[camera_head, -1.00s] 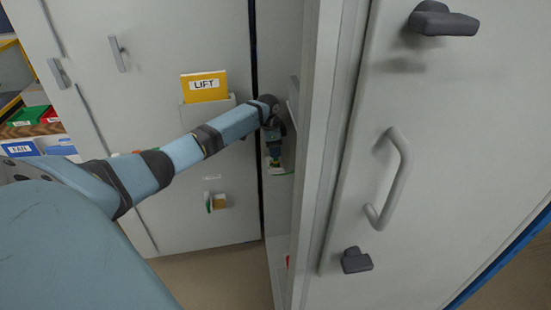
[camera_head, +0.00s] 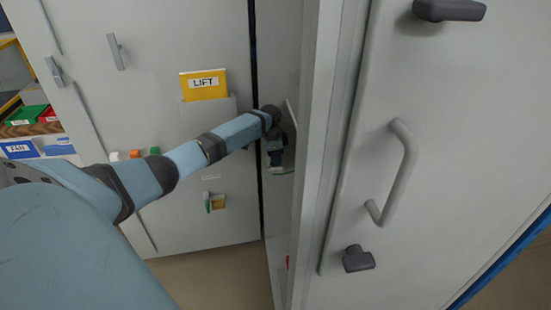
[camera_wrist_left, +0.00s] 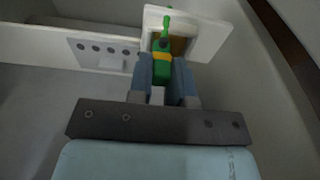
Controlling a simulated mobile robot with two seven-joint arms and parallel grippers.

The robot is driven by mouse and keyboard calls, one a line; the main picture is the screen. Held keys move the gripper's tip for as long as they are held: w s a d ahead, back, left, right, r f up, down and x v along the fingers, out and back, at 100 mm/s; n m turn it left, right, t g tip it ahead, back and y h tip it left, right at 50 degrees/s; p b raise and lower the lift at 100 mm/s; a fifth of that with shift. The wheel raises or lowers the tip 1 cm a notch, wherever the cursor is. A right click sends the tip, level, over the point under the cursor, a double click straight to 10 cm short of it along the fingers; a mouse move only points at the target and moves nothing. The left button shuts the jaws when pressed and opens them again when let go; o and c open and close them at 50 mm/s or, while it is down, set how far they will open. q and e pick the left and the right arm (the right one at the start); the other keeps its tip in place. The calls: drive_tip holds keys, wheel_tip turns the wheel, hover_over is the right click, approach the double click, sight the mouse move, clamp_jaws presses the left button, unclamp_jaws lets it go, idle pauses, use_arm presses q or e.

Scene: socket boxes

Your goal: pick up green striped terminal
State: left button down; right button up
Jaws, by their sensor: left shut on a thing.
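The green terminal with a yellow stripe (camera_wrist_left: 162,65) is between the fingertips of my left gripper (camera_wrist_left: 165,72) in the left wrist view. The gripper is shut on it. A white open box (camera_wrist_left: 207,38) with a brownish inside is right behind the terminal; I cannot tell whether the terminal still touches it. In the head view my left gripper (camera_head: 276,162) is inside the narrow cabinet opening, and only a bit of green shows by its tip. My right gripper is not in view.
The cabinet's side wall and open door (camera_head: 390,160) stand close on the right of my left arm. A closed grey cabinet with a yellow LIFT folder (camera_head: 204,86) is on the left. A plate with several holes (camera_wrist_left: 108,52) is beside the box.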

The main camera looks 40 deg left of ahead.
use_arm(q)
wheel_tip(320, 180, up, 20)
drive_tip(key=p, duration=0.3)
drive_tip(key=shift+p, duration=0.35)
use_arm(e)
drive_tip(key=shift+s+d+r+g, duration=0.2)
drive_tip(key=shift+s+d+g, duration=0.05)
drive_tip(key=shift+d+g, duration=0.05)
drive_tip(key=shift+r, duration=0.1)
use_arm(q)
drive_tip(key=shift+p, duration=0.9)
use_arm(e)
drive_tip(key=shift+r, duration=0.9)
